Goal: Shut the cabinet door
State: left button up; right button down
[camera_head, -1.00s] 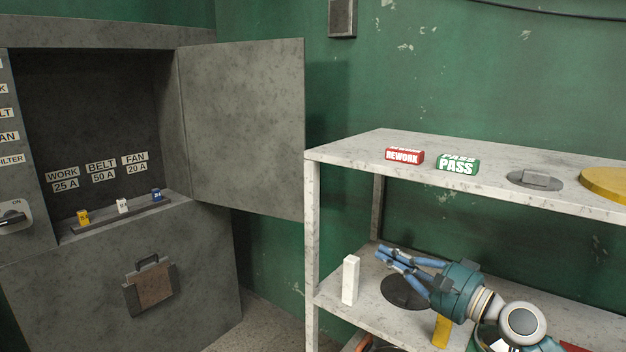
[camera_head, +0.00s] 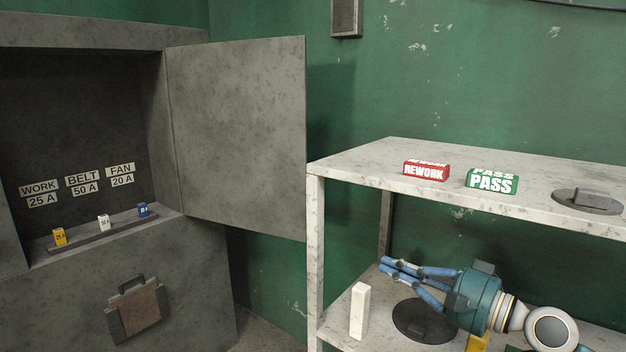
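The grey metal cabinet door (camera_head: 238,135) stands wide open, hinged on the right side of the cabinet opening. The cabinet (camera_head: 185,275) shows its dark inside, with yellow, white and blue fuses (camera_head: 102,222) on a ledge under the labels WORK, BELT and FAN. My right gripper (camera_head: 385,271) is at the lower right, in front of the shelf unit, its blue fingers pointing left toward the door side. It is well apart from the door. Its fingers look slightly apart with nothing between them. My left gripper is not in view.
A pale shelf unit (camera_head: 345,174) stands right of the door, close to its free edge. A red REWORK block (camera_head: 426,172) and a green PASS block (camera_head: 491,182) sit on top. A white block (camera_head: 359,310) and dark disc (camera_head: 424,321) are on the lower shelf.

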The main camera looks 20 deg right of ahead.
aim_at(239, 108)
jog(key=i+l, duration=0.15)
jog(key=i, duration=0.6)
jog(key=i+l, duration=0.15)
jog(key=i, duration=0.6)
